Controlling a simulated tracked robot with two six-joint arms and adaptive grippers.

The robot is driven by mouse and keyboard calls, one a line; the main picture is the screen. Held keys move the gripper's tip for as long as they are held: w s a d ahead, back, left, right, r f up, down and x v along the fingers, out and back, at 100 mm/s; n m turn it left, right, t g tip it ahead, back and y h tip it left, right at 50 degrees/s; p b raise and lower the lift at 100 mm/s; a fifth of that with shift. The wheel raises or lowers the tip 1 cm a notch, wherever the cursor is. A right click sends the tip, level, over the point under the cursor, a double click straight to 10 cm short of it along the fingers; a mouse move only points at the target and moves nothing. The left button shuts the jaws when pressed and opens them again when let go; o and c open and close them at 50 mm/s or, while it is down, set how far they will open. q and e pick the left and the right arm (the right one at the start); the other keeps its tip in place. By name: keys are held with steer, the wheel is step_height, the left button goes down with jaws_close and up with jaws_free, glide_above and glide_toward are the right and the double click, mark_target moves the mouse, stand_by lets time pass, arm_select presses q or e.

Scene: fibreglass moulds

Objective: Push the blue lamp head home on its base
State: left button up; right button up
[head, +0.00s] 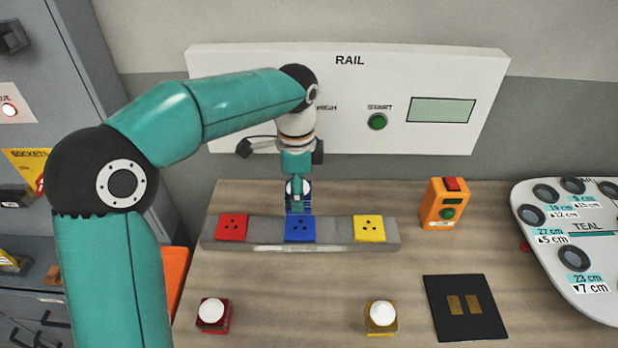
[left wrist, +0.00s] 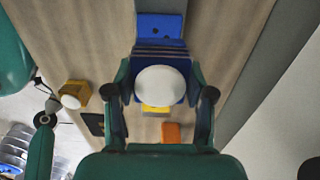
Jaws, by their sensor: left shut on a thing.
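The blue lamp head (head: 305,208) has a white dome and a blue ribbed body. My left gripper (head: 298,192) is shut on it, and in the left wrist view the fingers flank the white dome of the lamp head (left wrist: 160,86). The blue base (head: 300,229), a square plate with small dark holes, sits in the middle of the grey rail block (head: 342,232). In the head view the lamp head shows just above the blue base. The base's holed face shows uncovered in the left wrist view (left wrist: 160,27). My right gripper is not in view.
Red (head: 232,226) and yellow (head: 369,228) bases flank the blue one. A red lamp (head: 212,314) and a yellow lamp (head: 381,316) stand in front. An orange button box (head: 443,204), a black mat (head: 464,308) and the white RAIL panel (head: 350,85) are nearby.

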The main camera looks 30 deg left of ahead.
arm_select(q)
steer(key=shift+r, duration=0.1)
steer(key=shift+d+f, duration=0.1)
steer(key=shift+f, duration=0.1)
steer(key=shift+f+b, duration=0.2)
steer(key=shift+b, duration=0.15)
step_height(320, 180, down, 5)
steer(key=b, duration=0.5)
steer(key=shift+f, duration=0.1)
steer(key=shift+p, duration=0.7)
stand_by(1.7)
steer(key=shift+f+b, duration=0.4)
steer(key=shift+f, duration=0.1)
stand_by(0.4)
steer(key=o, duration=1.2)
steer(key=shift+c, duration=0.2)
steer(key=shift+r, duration=0.1)
